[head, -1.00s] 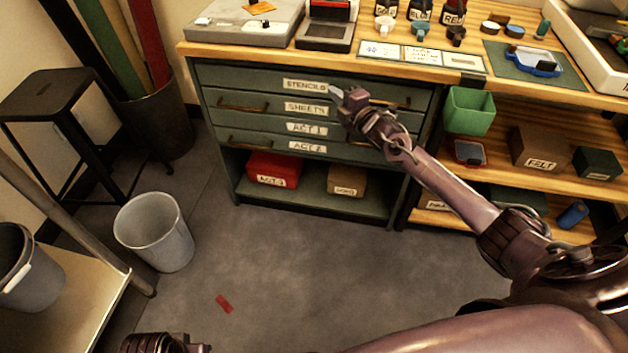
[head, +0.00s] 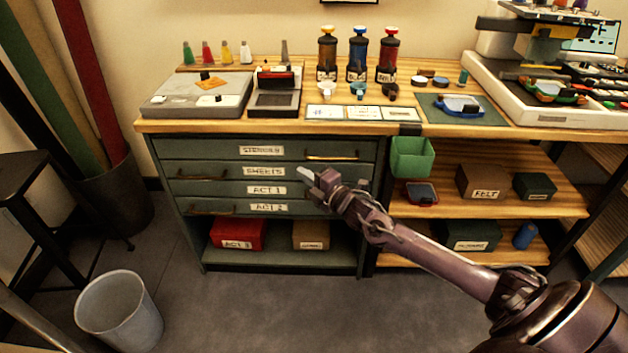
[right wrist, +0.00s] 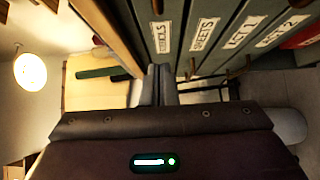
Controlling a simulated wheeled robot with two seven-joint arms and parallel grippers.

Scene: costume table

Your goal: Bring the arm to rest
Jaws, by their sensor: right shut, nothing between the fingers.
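My right gripper (head: 308,176) is shut and empty. In the head view it is in front of the green drawer cabinet (head: 300,148), near the drawers labelled SHEETS and ACT 1. The drawers look closed. In the right wrist view the shut fingers (right wrist: 166,84) point forward, with the labelled drawer fronts (right wrist: 225,35) close by on the right. I cannot tell whether the gripper touches the cabinet. My left gripper is out of view.
The wooden worktop (head: 290,122) holds a scale-like grey box (head: 170,98), bottles and a press (head: 540,45). A green bin (head: 412,157) hangs at its front edge. A wastebasket (head: 120,312) and a black stool (head: 22,185) stand at left. Floor between is clear.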

